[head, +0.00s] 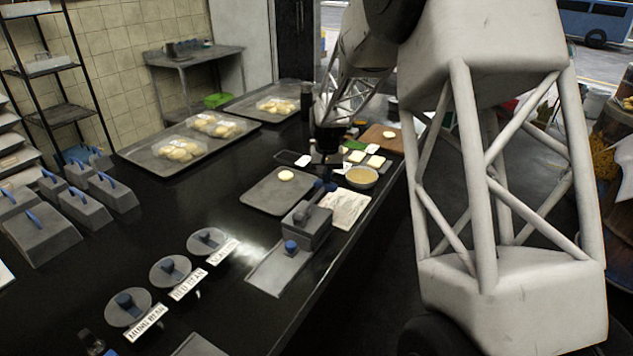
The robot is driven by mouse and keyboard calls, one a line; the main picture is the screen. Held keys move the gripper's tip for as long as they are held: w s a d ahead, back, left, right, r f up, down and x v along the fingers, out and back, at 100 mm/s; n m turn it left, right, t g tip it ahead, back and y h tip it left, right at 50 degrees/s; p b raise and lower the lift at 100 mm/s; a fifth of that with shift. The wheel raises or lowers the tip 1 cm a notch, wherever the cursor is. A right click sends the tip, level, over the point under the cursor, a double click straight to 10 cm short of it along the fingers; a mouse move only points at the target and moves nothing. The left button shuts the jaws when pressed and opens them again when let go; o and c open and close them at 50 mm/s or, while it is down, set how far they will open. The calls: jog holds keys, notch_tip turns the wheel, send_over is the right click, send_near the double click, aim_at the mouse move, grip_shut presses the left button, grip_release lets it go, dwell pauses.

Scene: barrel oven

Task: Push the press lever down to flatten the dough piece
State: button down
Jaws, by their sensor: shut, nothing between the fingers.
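The press (305,227) is a grey block with a flat base plate (272,272), standing near the right edge of the black counter. Its dark lever with blue parts (318,192) is on top, at the far side. My gripper (325,176) points down just above or behind the lever; it is small and dark here. It is shut with nothing in it. I cannot tell whether it touches the lever. No dough piece shows under the press. One pale round dough piece (286,175) lies on a dark tray (262,198) behind the press.
A floured board (345,210) and a bowl (361,177) stand right of the press. Lidded pots with labels (170,270) are in front left. Trays of dough (160,163) lie at the back, grey blue-handled boxes (80,210) at left. The counter's left middle is clear.

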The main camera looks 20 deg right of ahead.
jog(key=shift+f, duration=1.75)
dwell(2.2)
jog(key=shift+r, duration=0.2)
dwell(0.4)
jog(key=shift+s+a+r, duration=0.15)
jog(key=shift+r, duration=1.25)
jog(key=shift+s+a+r, duration=0.15)
jog(key=shift+r, duration=1.2)
jog(key=shift+s+a+r, duration=0.15)
jog(key=shift+r, duration=4.25)
